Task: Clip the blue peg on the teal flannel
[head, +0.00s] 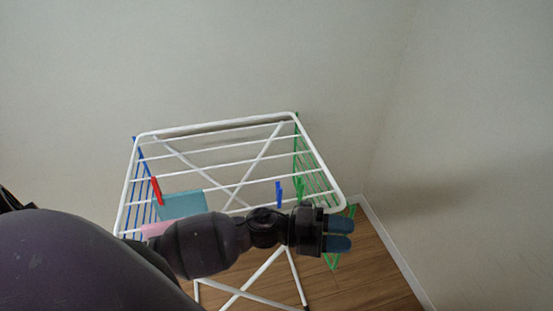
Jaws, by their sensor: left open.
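The teal flannel (182,205) hangs over a bar at the left side of the white drying rack, partly hidden behind my left arm. The blue peg (278,194) is on a bar of the rack to the right of the flannel, apart from it. My left gripper (341,234) is open and empty over the rack's front right corner, its blue fingers pointing right. It is to the right of and lower in the picture than the blue peg. My right gripper is out of view.
The white rack (215,124) has blue and green side wings. A red peg (157,190) is beside the flannel, and a green peg (300,188) is right of the blue peg. A pink cloth (154,230) is partly hidden by my arm. Walls stand behind and right.

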